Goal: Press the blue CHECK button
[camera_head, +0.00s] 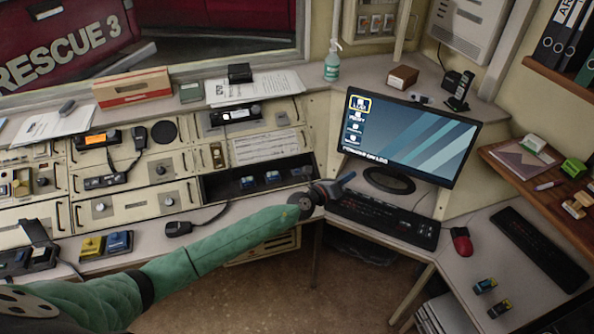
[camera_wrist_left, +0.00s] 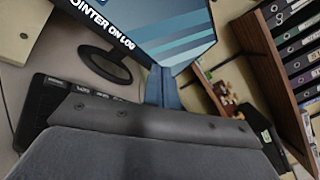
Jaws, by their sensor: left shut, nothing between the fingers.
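I cannot read a CHECK label in either view, so I cannot tell which blue item is the CHECK button. Several small blue items (camera_head: 272,177) sit in a dark open bay of the console. A blue block (camera_head: 119,242) stands beside a yellow one on the lower left ledge. My left gripper (camera_head: 348,177) is shut and empty, just in front of the monitor (camera_head: 410,135) and above the keyboard's left end (camera_head: 385,218). In the left wrist view, its shut fingers (camera_wrist_left: 161,87) point toward the monitor's lower edge. My right gripper is not in view.
A red mouse (camera_head: 461,241) lies right of the keyboard. A second dark keyboard (camera_head: 540,249) lies on the right desk. A wooden shelf (camera_head: 540,190) juts out at the right. Bare desk shows around the mouse.

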